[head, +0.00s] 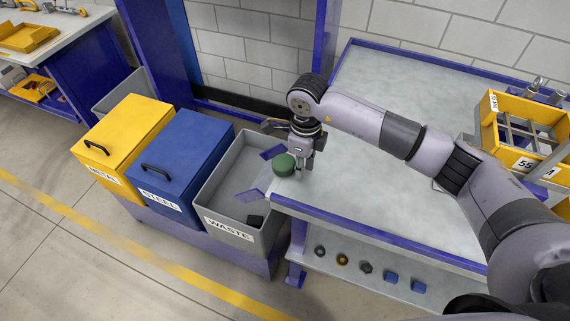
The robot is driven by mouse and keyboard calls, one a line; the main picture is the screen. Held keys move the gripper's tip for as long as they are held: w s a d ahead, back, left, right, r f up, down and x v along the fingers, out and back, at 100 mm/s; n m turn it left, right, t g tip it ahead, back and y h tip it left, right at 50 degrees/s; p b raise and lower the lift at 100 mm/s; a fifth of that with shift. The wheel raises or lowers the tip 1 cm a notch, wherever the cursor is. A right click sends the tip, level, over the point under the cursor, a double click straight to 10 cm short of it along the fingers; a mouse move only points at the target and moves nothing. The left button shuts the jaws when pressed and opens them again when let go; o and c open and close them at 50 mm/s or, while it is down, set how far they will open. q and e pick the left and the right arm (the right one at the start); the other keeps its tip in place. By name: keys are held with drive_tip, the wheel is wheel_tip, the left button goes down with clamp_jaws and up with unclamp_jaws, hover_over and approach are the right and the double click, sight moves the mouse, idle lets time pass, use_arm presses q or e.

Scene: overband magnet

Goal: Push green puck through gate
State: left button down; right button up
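The green puck (284,165) lies at the left end of the grey worktop, at the edge beside the waste bin. My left gripper is not in view.
Closed blue (182,150) and yellow (125,128) bins stand farther left. A yellow crate (520,155) is at the right. Several small parts lie on the lower shelf.

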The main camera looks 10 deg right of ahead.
drive_tip(key=shift+w+a+b, duration=0.25)
drive_tip(key=shift+a, duration=0.25)
drive_tip(key=shift+w+a+b, duration=0.2)
drive_tip(key=shift+a+b, duration=0.05)
drive_tip(key=shift+a, duration=0.2)
drive_tip(key=shift+s+d+r+p, duration=0.2)
drive_tip(key=shift+r+p, duration=0.4)
drive_tip(key=shift+r, duration=0.3)
drive_tip(key=shift+s+d+r+p, duration=0.1)
drive_tip(key=shift+d+r+p, duration=0.15)
drive_tip(key=shift+r+p, duration=0.5)
drive_tip(key=shift+s+d+r+p, duration=0.2)
drive_tip(key=shift+r+p, duration=0.25)
drive_tip(key=shift+r, duration=0.6)
drive_tip(key=r, duration=0.1)
drive_tip(key=r+p, duration=0.1)
drive_tip(key=r, duration=0.1)
drive_tip(key=d+r+p, duration=0.1)
drive_tip(key=shift+s+d+r, duration=0.1)
drive_tip(key=shift+s+r, duration=0.2)
drive_tip(key=shift+s, duration=0.1)
